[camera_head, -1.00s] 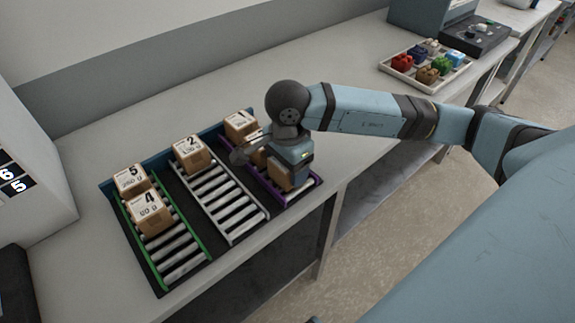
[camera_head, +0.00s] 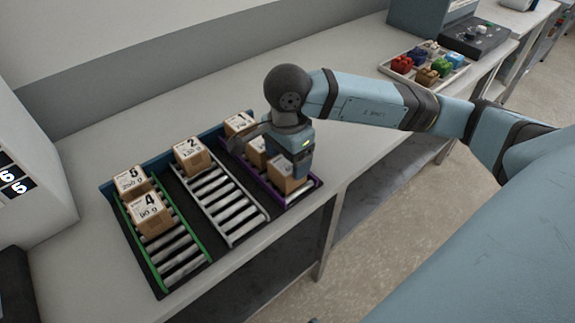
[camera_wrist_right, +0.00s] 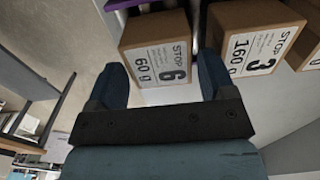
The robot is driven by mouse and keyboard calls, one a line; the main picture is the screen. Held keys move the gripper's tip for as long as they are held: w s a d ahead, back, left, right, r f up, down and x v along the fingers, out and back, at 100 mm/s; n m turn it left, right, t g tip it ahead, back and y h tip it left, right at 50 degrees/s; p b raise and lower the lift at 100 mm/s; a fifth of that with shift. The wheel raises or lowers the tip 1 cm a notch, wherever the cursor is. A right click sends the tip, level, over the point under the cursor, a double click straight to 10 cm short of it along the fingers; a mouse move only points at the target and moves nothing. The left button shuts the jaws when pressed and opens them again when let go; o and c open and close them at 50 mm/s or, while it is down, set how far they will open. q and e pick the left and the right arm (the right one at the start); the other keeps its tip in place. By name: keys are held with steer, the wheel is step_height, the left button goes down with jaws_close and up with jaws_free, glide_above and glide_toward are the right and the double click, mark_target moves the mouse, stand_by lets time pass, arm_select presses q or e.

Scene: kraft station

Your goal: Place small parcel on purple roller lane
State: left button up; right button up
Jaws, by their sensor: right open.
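The small parcel (camera_wrist_right: 160,60), a brown box labelled "STOP 6, 60 g", sits on the purple roller lane (camera_head: 318,184). It is the front box there in the camera_head view (camera_head: 285,178), partly hidden by my right gripper (camera_head: 297,168). In the right wrist view my right gripper (camera_wrist_right: 161,75) is open. The parcel's label face lies ahead of and between its two fingers, with a gap beside the left finger; whether the right finger touches it I cannot tell. My left gripper is not in view.
A parcel labelled 3 (camera_wrist_right: 253,50) stands behind it on the lane, and parcel 1 (camera_head: 240,122) farther back. Parcel 2 (camera_head: 190,153) is on the white lane (camera_head: 232,210). Parcels 5 (camera_head: 130,178) and 4 (camera_head: 148,212) are on the green lane (camera_head: 180,262).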

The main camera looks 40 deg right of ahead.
mark_target(288, 163)
step_height(288, 163, up, 8)
steer(key=shift+f, duration=0.1)
steer(key=shift+r, duration=0.45)
